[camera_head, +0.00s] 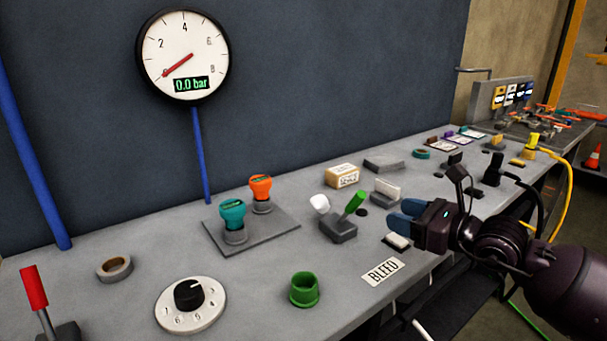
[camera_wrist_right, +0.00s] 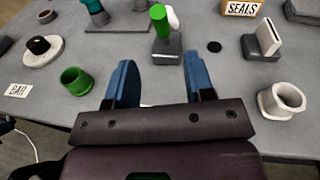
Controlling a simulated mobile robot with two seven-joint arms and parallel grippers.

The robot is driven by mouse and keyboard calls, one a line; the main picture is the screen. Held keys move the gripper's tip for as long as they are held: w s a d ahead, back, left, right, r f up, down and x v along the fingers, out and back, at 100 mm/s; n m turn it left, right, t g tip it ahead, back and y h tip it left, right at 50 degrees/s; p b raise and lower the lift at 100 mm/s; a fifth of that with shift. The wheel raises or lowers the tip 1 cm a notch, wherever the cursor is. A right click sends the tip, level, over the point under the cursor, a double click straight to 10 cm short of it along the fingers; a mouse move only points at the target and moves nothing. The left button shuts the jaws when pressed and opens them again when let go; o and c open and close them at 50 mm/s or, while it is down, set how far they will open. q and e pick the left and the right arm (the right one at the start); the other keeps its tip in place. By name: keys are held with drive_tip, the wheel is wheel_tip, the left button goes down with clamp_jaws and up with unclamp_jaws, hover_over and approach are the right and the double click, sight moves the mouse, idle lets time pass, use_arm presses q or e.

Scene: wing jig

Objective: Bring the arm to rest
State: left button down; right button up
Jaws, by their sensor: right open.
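My right gripper (camera_head: 405,213) is open and empty, its blue fingers above the front edge of the grey bench. My right arm (camera_head: 575,285) reaches in from the lower right. In the right wrist view the two fingers (camera_wrist_right: 158,65) stand apart with bare bench between them. The lever block (camera_wrist_right: 166,46) with a green-tipped lever (camera_wrist_right: 158,20) lies just beyond the fingers and apart from them. It also shows in the head view (camera_head: 338,229). A green cup (camera_wrist_right: 76,83) stands left of the fingers.
A white ring (camera_wrist_right: 281,101) is right of the fingers. A numbered dial (camera_head: 190,305), a red lever (camera_head: 33,288) and a plate with teal and orange knobs (camera_head: 252,240) are on the left. The gauge (camera_head: 186,54) reads 0.0 bar. A yellow cable (camera_head: 571,195) hangs at right.

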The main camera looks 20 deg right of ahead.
drive_tip(key=s+d+f+m+g+h, duration=0.15)
drive_tip(key=s+f+m+h, duration=0.4)
drive_tip(key=m, duration=0.65)
drive_tip(key=s+d+f+m+h, duration=0.2)
drive_tip(key=s+f+m+h, duration=0.4)
drive_tip(key=m, duration=0.6)
drive_tip(key=s+d+f+m+g+h, duration=0.15)
drive_tip(key=s+f+m+h, duration=0.25)
drive_tip(key=s+f+m, duration=0.55)
drive_tip(key=s+a+f+m+g+y, duration=0.4)
drive_tip(key=s+a+g, duration=0.15)
drive_tip(key=s, duration=0.25)
drive_tip(key=s+a+f+m+g+y, duration=0.3)
drive_tip(key=s+a+f+m+g, duration=0.15)
drive_tip(key=s+a, duration=0.35)
drive_tip(key=w+t+y+p, duration=0.1)
drive_tip(key=w+t+p, duration=0.4)
drive_tip(key=w+t, duration=0.4)
drive_tip(key=shift+w+d+f+n, duration=0.3)
drive_tip(key=shift+w+d+f, duration=0.05)
drive_tip(key=shift+d+f, duration=0.05)
